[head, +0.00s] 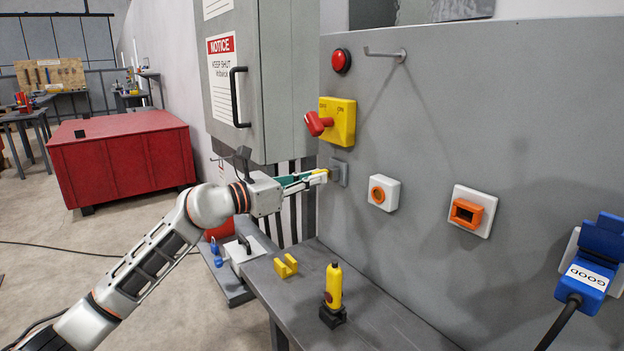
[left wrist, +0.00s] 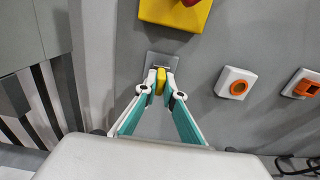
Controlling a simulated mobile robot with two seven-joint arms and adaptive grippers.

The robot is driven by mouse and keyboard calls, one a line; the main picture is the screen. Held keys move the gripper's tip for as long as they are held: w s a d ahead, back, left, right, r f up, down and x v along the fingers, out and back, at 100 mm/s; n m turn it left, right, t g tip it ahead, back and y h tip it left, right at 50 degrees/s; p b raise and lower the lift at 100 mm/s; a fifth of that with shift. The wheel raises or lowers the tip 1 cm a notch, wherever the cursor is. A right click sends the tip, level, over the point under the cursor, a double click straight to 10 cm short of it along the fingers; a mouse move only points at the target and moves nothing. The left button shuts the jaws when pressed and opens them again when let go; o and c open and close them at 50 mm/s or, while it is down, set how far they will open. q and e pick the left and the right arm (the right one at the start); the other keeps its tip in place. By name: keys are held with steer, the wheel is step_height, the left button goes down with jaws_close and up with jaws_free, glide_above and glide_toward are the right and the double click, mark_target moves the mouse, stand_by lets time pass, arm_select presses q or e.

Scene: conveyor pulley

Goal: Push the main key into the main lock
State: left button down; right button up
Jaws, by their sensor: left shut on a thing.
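My left gripper (head: 323,175) reaches in from the left at the grey wall panel. It is shut on the main key, a small yellow piece (left wrist: 160,80) between its fingertips in the left wrist view. The main lock, a small grey square plate (head: 341,173), sits on the panel below the yellow switch; it also shows in the left wrist view (left wrist: 178,61). The key's tip points at the plate and the fingertips are very close to it. The fingers hide the key's front end, so I cannot tell how far it is in. My right gripper is out of view.
Above the lock is a yellow switch box (head: 342,121) with a red handle. A grey cabinet (head: 238,80) stands close on the left. White-and-orange sockets (head: 383,193) are to the right. Below, a grey bench (head: 365,310) holds a yellow pendant (head: 333,288) and a yellow block (head: 286,266).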

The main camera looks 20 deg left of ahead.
arm_select(q)
steer(key=shift+w, duration=0.1)
steer(key=c, duration=2.1)
jaws_free()
steer(key=shift+d, duration=0.1)
steer(key=o, duration=0.4)
steer(key=o, duration=0.4)
steer(key=shift+o, duration=0.2)
steer(key=o, duration=0.4)
steer(key=shift+o, duration=0.3)
